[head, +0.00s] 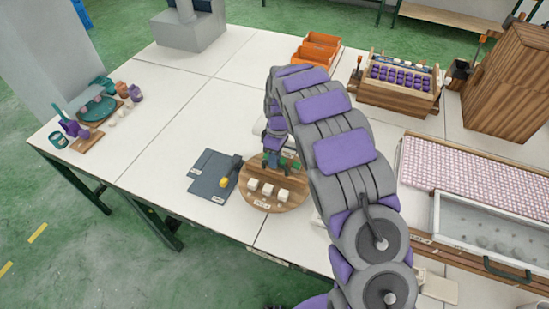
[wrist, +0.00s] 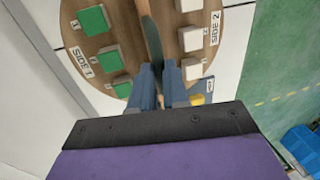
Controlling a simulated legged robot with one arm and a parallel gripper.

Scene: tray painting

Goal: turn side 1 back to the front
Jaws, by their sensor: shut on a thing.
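The round wooden turntable (head: 297,192) stands on the white table with a row of white blocks (head: 268,189) and a label toward the front. In the wrist view the turntable (wrist: 128,22) has green blocks (wrist: 94,20) beside the SIDE 1 label (wrist: 82,62) at left. White blocks (wrist: 191,39) lie beside the SIDE 2 label (wrist: 215,29) at right. A thin upright divider (wrist: 152,38) runs between the two rows. My gripper (wrist: 160,70) is shut on the divider's near end. In the head view my gripper (head: 272,158) is partly hidden by my arm.
Dark grey plates (head: 208,182) with a dark, yellow-tipped tool (head: 229,174) lie just left of the turntable. A wooden rack with purple pieces (head: 398,92) and orange bins (head: 317,48) stand behind. A glass-topped tray (head: 490,240) is at right. The table's left middle is clear.

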